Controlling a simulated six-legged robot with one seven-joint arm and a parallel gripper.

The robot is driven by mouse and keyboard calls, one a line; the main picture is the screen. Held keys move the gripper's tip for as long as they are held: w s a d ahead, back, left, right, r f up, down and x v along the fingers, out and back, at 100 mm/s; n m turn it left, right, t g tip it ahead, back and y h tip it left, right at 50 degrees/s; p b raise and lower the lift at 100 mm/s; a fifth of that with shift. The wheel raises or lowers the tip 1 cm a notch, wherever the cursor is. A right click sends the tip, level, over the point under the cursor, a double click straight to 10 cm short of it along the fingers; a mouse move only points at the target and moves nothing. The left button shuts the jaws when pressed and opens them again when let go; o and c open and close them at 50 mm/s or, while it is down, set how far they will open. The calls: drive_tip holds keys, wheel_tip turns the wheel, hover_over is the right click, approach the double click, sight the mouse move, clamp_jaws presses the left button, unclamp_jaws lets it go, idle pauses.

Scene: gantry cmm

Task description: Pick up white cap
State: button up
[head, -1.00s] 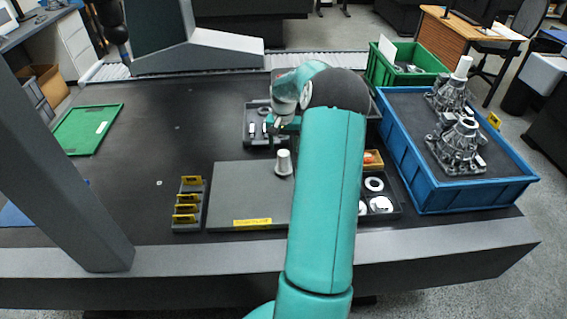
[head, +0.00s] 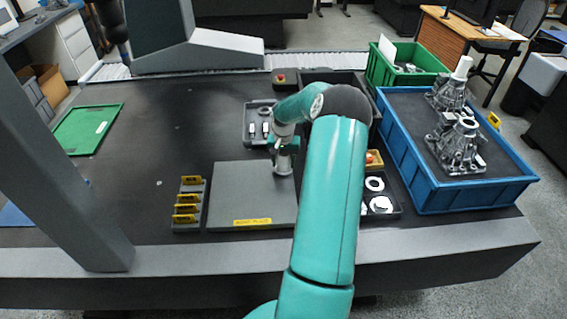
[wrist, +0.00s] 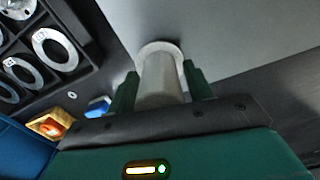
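The white cap (wrist: 160,80) shows in the wrist view as a pale, upright cylinder with a wider round flange at its far end. It stands on the grey plate (head: 240,195), near the plate's right side. My gripper (wrist: 161,78) is down over it, with one dark green finger on each side of the cylinder. The fingers lie very close to its sides; I cannot tell if they press on it. In the head view my gripper (head: 283,160) hides most of the cap.
A dark tray with washers (head: 378,195) and a small yellow box with a red part (head: 374,160) lie right of the plate. A slotted block with yellow tags (head: 188,205) stands to its left. A blue crate (head: 480,197) holds metal castings. The table's left half is mostly clear.

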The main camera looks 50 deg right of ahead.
drive_tip(key=c, duration=0.7)
drive_tip(key=shift+r, duration=0.1)
